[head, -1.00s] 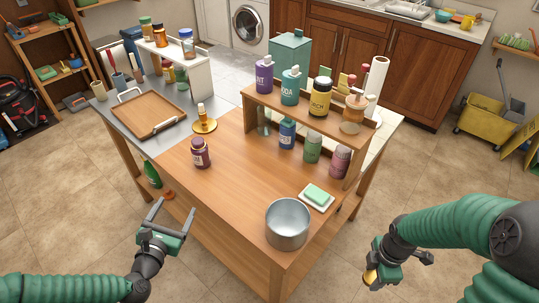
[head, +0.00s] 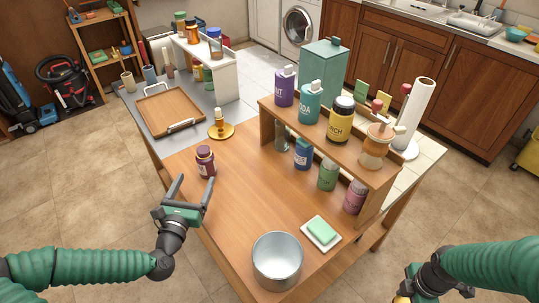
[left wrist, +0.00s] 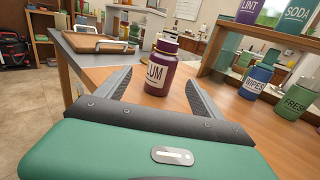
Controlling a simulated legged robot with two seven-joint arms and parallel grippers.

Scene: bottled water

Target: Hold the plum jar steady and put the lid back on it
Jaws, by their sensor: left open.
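The plum jar (head: 205,163) is a small dark purple jar with a cream label, upright near the left edge of the wooden tabletop. In the left wrist view the jar (left wrist: 158,76) stands straight ahead, just beyond the fingertips. My right gripper (head: 405,298) is mostly cut off at the bottom edge. A small gold-coloured piece shows at its fingers, perhaps the lid.
A metal pot (head: 278,262) and a green sponge on a white dish (head: 321,233) stand near the front. A wooden shelf (head: 345,147) with several bottles is on the right. Tabletop right of the jar is clear.

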